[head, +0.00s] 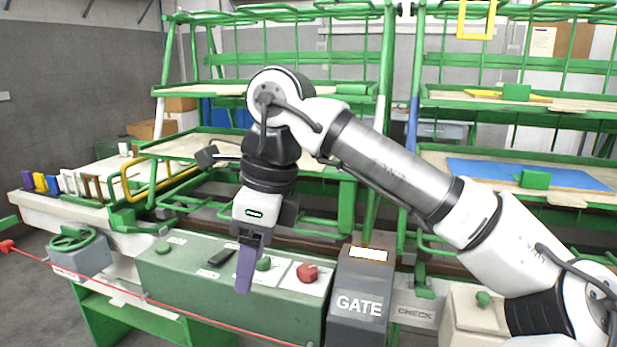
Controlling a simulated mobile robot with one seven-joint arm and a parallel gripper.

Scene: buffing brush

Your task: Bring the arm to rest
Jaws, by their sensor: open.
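My arm reaches in from the right, arches up and bends down at the elbow near the picture's middle. My gripper (246,270) points down in front of the green control box (190,290). It is open. A long purple piece shows at its end, seen nearly edge-on; whether this is a finger or a separate thing is unclear, and the gap between the fingers does not show. I cannot tell how far the purple piece is from the box.
A grey GATE box (360,295) stands right of the control box. Green racks with shelves (480,105) fill the back. Several coloured pieces (53,184) stand on the white bench at left. A red cord (100,283) runs across the front. A handwheel (72,239) sits at left.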

